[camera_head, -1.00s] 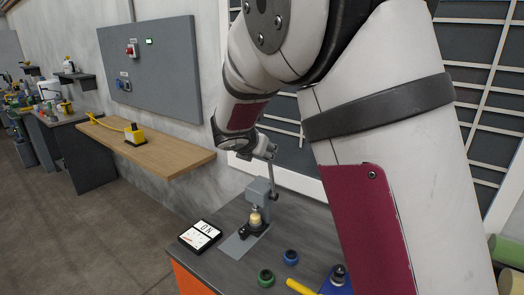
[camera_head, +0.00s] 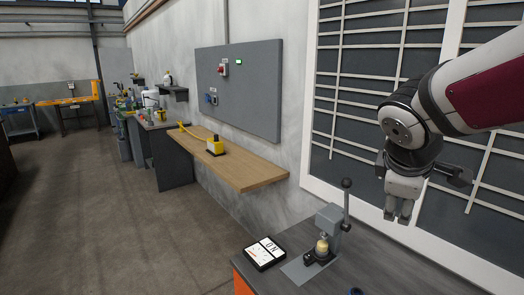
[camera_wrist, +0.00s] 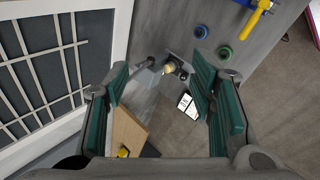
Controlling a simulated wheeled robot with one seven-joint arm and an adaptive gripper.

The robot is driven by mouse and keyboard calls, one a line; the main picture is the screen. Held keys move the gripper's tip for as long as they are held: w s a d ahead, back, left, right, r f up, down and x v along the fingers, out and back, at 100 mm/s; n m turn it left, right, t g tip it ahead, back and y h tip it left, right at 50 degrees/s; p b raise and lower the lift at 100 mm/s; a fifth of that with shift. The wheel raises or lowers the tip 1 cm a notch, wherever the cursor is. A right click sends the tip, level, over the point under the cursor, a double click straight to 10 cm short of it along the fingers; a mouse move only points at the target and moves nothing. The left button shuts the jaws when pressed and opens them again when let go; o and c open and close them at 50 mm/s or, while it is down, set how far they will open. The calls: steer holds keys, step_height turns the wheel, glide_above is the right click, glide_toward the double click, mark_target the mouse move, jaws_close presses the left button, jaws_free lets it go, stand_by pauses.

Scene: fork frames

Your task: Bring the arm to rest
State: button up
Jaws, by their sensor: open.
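My gripper (camera_head: 397,212) is at the right in the head view, pointing down in front of the slatted window. It hangs above the dark workbench, clear of everything. In the wrist view my gripper (camera_wrist: 160,100) shows its two green-padded fingers spread apart with nothing held between them. My arm (camera_head: 480,90) reaches in from the right edge and bends down at the wrist.
A small lever press (camera_head: 329,222) with a black-knobbed handle stands on the workbench (camera_head: 385,270), left of my gripper. A display tablet (camera_head: 265,253) lies beside it. A wooden shelf (camera_head: 245,173) juts from the wall. Floor at left is clear.

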steer(key=s+a+m+y, duration=0.2)
steer(key=s+a+m, duration=0.2)
steer(key=s, duration=0.5)
steer(key=s+a+m+y, duration=0.2)
steer(key=s+a+m, duration=0.1)
steer(key=s+m, duration=0.4)
steer(key=shift+s+a+f, duration=0.4)
steer(key=shift+s+f, duration=0.05)
steer(key=shift+s, duration=0.6)
